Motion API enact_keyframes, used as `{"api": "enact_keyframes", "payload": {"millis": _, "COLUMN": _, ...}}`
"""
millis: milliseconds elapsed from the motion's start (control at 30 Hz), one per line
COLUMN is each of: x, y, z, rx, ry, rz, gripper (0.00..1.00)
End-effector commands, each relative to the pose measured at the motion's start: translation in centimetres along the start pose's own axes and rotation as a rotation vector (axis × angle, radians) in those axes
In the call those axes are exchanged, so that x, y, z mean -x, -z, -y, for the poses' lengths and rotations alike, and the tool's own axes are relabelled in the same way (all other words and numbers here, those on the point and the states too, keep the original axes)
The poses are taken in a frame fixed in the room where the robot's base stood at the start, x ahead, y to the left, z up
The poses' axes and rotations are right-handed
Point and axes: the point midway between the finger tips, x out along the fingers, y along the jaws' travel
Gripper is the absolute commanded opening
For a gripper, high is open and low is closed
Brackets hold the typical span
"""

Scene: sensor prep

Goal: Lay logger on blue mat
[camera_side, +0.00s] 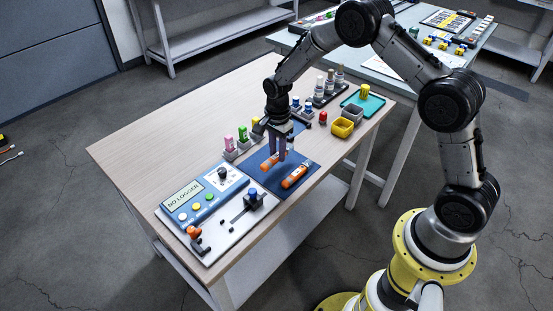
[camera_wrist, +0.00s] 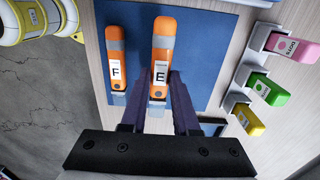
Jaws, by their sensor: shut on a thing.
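My gripper (camera_side: 277,157) is shut on an orange logger marked E (camera_wrist: 163,50), with one finger on each side of it. Logger E also shows in the side view (camera_side: 266,165), partly behind the fingers. It is over the blue mat (camera_wrist: 213,45); it looks larger than its neighbour in the wrist view, but I cannot tell whether it touches the mat. A second orange logger, marked F (camera_wrist: 117,50), lies on the mat beside it, apart from the fingers, and in the side view it is to the right (camera_side: 295,176). The mat also shows in the side view (camera_side: 277,187).
A blue panel (camera_side: 205,197) reading NO LOGGER and a white fixture board (camera_side: 235,228) stand at the left. Pink (camera_wrist: 293,46), green (camera_wrist: 270,90) and yellow (camera_wrist: 248,119) sticks stand in grey holders beside the mat. Yellow bin (camera_side: 343,128) and teal tray (camera_side: 363,103) are beyond.

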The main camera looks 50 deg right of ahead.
Motion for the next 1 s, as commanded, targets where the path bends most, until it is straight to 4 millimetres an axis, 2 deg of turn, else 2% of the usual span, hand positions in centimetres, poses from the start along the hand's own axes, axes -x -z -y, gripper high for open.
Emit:
{"api": "enact_keyframes", "payload": {"millis": 300, "x": -3.5, "y": 0.0, "z": 0.4, "rx": 0.000, "ry": -0.002, "rz": 0.000, "gripper": 0.00}}
{"api": "enact_keyframes", "payload": {"millis": 667, "x": -3.9, "y": 0.0, "z": 0.4, "rx": 0.000, "ry": -0.001, "rz": 0.000, "gripper": 0.00}}
{"api": "enact_keyframes", "payload": {"millis": 700, "x": -3.9, "y": 0.0, "z": 0.4, "rx": 0.000, "ry": -0.001, "rz": 0.000, "gripper": 0.31}}
{"api": "enact_keyframes", "payload": {"millis": 800, "x": -3.9, "y": 0.0, "z": 0.4, "rx": 0.000, "ry": 0.000, "rz": 0.000, "gripper": 0.49}}
{"api": "enact_keyframes", "payload": {"millis": 867, "x": -3.9, "y": 0.0, "z": 0.4, "rx": 0.000, "ry": 0.000, "rz": 0.000, "gripper": 0.59}}
{"api": "enact_keyframes", "payload": {"millis": 1000, "x": -3.9, "y": 0.0, "z": 0.4, "rx": 0.000, "ry": 0.000, "rz": 0.000, "gripper": 0.59}}
